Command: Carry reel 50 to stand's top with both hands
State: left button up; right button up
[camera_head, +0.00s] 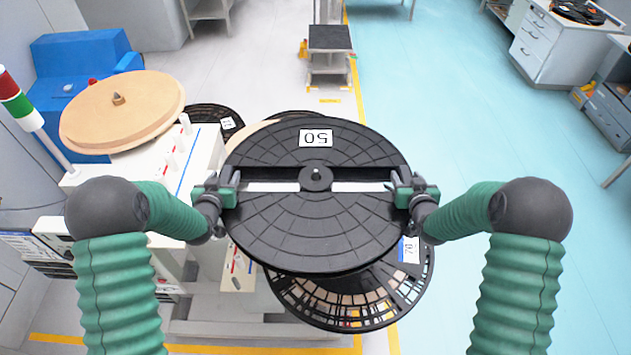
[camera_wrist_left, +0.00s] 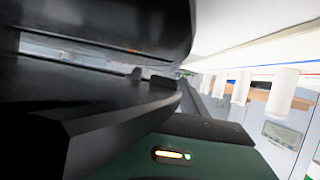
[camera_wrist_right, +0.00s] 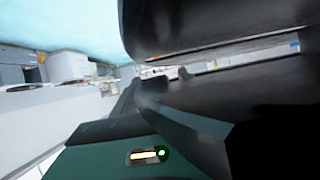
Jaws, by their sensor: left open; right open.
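Reel 50 (camera_head: 316,225) is a large black disc with a white "50" label, upside down to me, in the middle of the head view. A light slot crosses it and a hub sits at its centre. My left gripper (camera_head: 226,190) is open at the reel's left edge, and my right gripper (camera_head: 404,190) is open at its right edge. Both wrist views show the dark reel (camera_wrist_left: 95,25) close to the fingers; contact is unclear. A small stand with a dark top (camera_head: 330,38) is far off at the back, beside the yellow floor line.
Another black reel (camera_head: 412,285) with a blue-edged label lies beneath reel 50. A white machine (camera_head: 195,165) with a tan disc (camera_head: 122,110) is at left. A blue box (camera_head: 85,62) is behind it. Cabinets (camera_head: 560,48) stand at far right. The blue floor (camera_head: 480,110) at right is clear.

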pick_arm(q)
jog(key=shift+s, duration=0.2)
jog(key=c, duration=0.4)
pick_arm(e)
jog(key=shift+s+r, duration=0.1)
jog(key=shift+s, duration=0.05)
jog(key=c, duration=0.4)
pick_arm(q)
jog(key=shift+w+d, duration=0.1)
jog(key=c, duration=0.7)
pick_arm(e)
jog(key=shift+d, duration=0.1)
jog(key=c, duration=0.7)
pick_arm(q)
grip_shut()
pick_arm(e)
grip_shut()
jog(key=shift+f, duration=0.2)
jog(key=shift+r, duration=0.1)
